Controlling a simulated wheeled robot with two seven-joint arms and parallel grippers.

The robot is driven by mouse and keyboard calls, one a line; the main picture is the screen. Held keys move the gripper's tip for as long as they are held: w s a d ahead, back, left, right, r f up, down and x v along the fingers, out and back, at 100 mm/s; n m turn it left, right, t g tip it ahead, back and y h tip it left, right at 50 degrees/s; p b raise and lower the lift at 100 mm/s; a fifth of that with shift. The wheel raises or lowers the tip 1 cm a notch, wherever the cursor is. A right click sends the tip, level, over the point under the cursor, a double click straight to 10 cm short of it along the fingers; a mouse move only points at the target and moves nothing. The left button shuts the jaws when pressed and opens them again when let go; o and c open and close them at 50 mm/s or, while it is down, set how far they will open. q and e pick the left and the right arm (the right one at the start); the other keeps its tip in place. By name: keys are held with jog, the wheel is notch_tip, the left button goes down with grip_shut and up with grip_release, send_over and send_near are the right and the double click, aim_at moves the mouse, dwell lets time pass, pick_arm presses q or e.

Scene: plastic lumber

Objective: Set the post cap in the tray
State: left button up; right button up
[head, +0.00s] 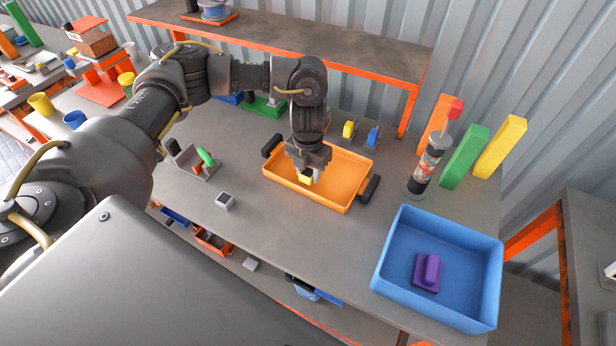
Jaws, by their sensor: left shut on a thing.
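The orange tray (335,196) with dark handles at its ends lies on the grey workbench in the middle of the head view. My left gripper (306,174) points down inside the tray's outline and is shut on a small yellow piece (307,180), which looks like the post cap. The fingers hide part of the piece. I cannot tell whether it touches the tray floor. The rest of the tray looks empty. My right gripper is not in view.
A blue bin (440,235) holding a purple piece (427,271) stands at the right front. Green (465,157) and yellow (499,147) upright blocks and a clear cylinder (428,165) stand right of the tray. A small grey cube (225,201) sits to the left.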

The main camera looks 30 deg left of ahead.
aim_at(308, 172)
pick_arm(q)
notch_tip(308, 172, down, 3)
jog(key=shift+r, duration=0.15)
jog(key=o, duration=1)
jog(key=shift+f, duration=0.2)
jog(key=shift+r, duration=0.1)
